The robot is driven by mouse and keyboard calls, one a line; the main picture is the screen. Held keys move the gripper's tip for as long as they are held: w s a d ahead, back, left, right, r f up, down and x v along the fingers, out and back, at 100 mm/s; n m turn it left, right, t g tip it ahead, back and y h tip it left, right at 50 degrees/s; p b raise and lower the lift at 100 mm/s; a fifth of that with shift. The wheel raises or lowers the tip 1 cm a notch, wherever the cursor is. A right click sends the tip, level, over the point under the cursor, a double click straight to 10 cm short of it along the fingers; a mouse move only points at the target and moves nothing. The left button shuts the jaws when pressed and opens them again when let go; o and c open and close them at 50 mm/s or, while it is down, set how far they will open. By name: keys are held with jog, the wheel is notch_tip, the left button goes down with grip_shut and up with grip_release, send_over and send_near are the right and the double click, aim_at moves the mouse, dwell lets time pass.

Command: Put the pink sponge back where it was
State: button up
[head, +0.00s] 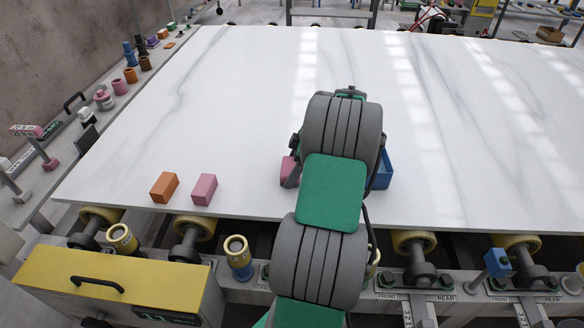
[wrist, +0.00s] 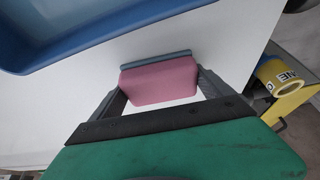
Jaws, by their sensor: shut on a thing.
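The pink sponge (wrist: 160,83), with a thin blue-grey strip along its far edge, is between the two fingers of my gripper (wrist: 158,88) in the wrist view. My gripper is shut on it. In the head view, only a pink part of it (head: 287,168) shows to the left of my arm, and my arm hides the rest. I cannot tell whether the sponge touches the white slab (head: 240,110).
A blue tray (head: 384,172) stands just right of my arm, partly hidden; it also shows in the wrist view (wrist: 70,48). An orange block (head: 164,187) and a pink block (head: 204,189) sit near the slab's front-left edge. The slab's middle and back are clear.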

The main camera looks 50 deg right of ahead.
jog(key=o, duration=1.1)
jog(key=shift+f, duration=0.1)
jog(key=shift+c, duration=0.2)
